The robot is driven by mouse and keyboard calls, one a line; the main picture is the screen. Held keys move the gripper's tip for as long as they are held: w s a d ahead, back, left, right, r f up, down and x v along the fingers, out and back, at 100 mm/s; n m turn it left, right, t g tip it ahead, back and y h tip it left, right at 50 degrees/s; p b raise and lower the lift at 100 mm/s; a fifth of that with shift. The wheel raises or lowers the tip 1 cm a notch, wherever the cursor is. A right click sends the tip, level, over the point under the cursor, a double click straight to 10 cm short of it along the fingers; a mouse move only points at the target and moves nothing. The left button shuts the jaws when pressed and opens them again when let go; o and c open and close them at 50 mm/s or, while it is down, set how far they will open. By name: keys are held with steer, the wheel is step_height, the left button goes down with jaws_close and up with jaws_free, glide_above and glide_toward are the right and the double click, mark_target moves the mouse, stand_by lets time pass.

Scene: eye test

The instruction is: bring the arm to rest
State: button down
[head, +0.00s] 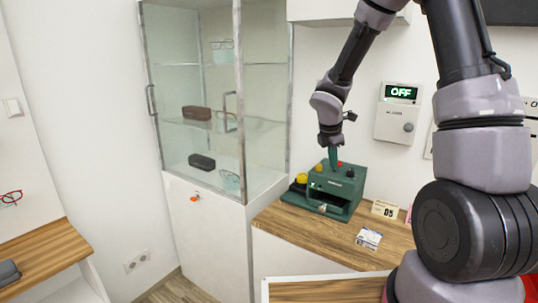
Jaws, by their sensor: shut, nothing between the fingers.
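My arm (352,58) reaches in from the upper right and bends down toward the counter. My gripper (331,147) points down over the back of a dark green box-shaped device (335,190) on the wooden counter. It is shut and empty. A slim green upright piece (333,158) shows right below the gripper; I cannot tell whether they touch. The fingertips are too small to make out clearly.
A glass cabinet (195,90) with glasses and cases stands left of the counter (300,228). A yellow knob (301,178), a card marked 05 (384,209) and a small box (369,238) are near the device. A wall unit (397,112) reads OFF.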

steer(key=s+d+r+m+t, duration=0.1)
steer(key=s+d+r+m, duration=0.1)
steer(key=s+r+m, duration=0.45)
steer(key=s+d+r+m, duration=0.2)
steer(key=s+r+m, duration=0.2)
steer(key=r+m, duration=0.5)
steer(key=s+a+r+m+t+y, duration=0.3)
steer(key=s+r+m, duration=0.7)
steer(key=s, duration=0.4)
steer(key=shift+r+y, duration=0.3)
steer(key=shift+y, duration=0.5)
steer(key=shift+a, duration=0.1)
